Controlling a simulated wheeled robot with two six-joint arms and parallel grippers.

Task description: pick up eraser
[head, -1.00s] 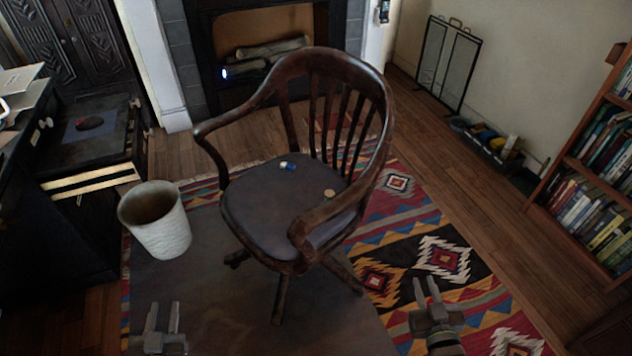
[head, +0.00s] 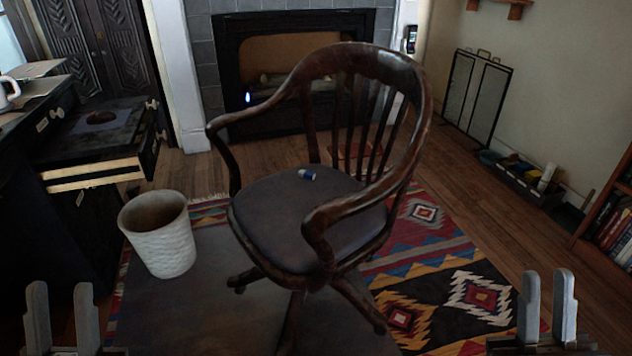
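A small blue and white block (head: 307,174), which looks like the eraser, lies on the dark seat (head: 280,215) of a wooden armchair (head: 375,62). My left gripper (head: 62,310) is open and empty at the bottom left, left of the chair and well short of the seat. My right gripper (head: 547,300) is open and empty at the bottom right, over the rug side of the chair. Neither gripper touches anything. The chair's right arm hides part of the seat.
A white wastebasket (head: 165,247) stands left of the chair. A desk with an open drawer (head: 92,172) is at the left. A patterned rug (head: 450,275) lies under the chair. A fireplace (head: 240,60) is behind, and a bookshelf (head: 600,215) is at the right edge.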

